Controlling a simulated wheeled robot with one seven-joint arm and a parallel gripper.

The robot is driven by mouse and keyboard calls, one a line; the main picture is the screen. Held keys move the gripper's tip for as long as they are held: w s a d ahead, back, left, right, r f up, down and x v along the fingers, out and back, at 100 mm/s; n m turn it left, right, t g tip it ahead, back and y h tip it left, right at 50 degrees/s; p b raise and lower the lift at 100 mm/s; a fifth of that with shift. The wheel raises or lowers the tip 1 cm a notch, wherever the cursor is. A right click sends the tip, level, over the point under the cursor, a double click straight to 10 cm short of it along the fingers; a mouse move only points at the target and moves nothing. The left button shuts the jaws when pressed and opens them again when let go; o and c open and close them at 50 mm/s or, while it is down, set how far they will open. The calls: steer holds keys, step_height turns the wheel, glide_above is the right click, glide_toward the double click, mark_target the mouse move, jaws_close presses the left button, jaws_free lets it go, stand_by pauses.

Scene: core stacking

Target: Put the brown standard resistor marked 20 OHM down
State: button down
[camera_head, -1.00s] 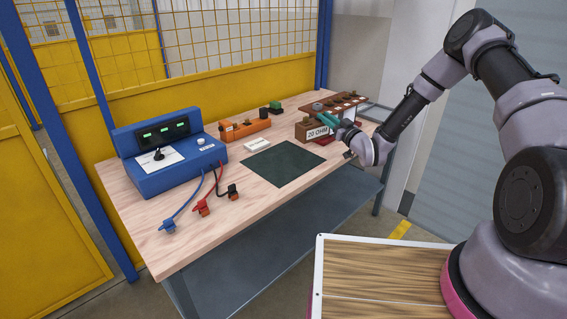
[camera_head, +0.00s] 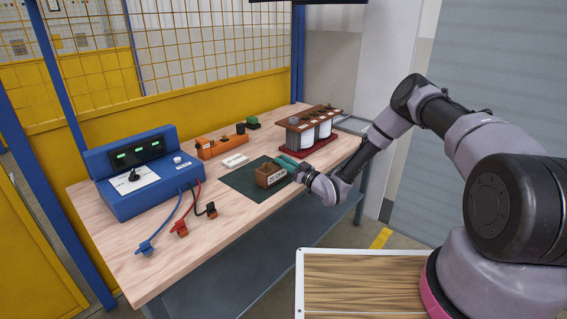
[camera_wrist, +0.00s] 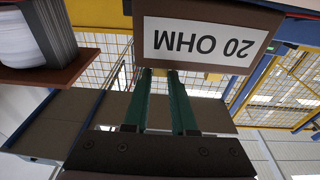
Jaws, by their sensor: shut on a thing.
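The brown standard resistor marked 20 OHM (camera_head: 268,177) is over the dark green mat (camera_head: 238,184) on the bench. I cannot tell whether its underside touches the mat. My gripper (camera_head: 287,164), with green fingers, is shut on the resistor from its right side. In the wrist view the resistor (camera_wrist: 257,18) fills the top, its white 20 OHM label upside down.
An orange block (camera_head: 221,146), a white labelled block (camera_head: 235,161) and a blue meter box (camera_head: 146,172) with cables stand left and behind. The mat's front part is clear.

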steer(key=shift+f, duration=0.2)
steer(key=c, duration=0.7)
jaws_free()
